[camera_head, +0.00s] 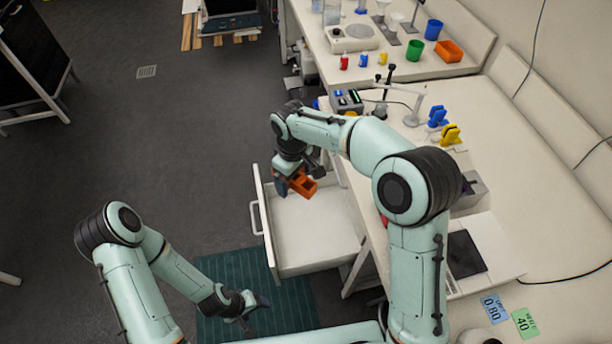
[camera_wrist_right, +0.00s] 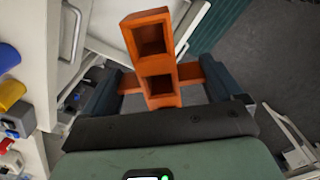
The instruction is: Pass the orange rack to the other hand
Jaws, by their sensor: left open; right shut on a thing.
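The orange rack (camera_head: 302,183) has square open cells and is held above the open white drawer. It also shows in the right wrist view (camera_wrist_right: 159,84), between the two dark fingers. My right gripper (camera_head: 289,184) is shut on the rack; in its wrist view a finger lies against each side. My left gripper (camera_head: 254,302) is open and empty, low in the head view, over the dark green mat. It is well apart from the rack, below and to the left of it.
The open drawer (camera_head: 300,262) sticks out from the bench with its handle to the left. The green mat (camera_head: 225,270) lies on the floor beside it. The bench holds an orange bin (camera_head: 449,51), a green cup (camera_head: 415,50), yellow and blue clips.

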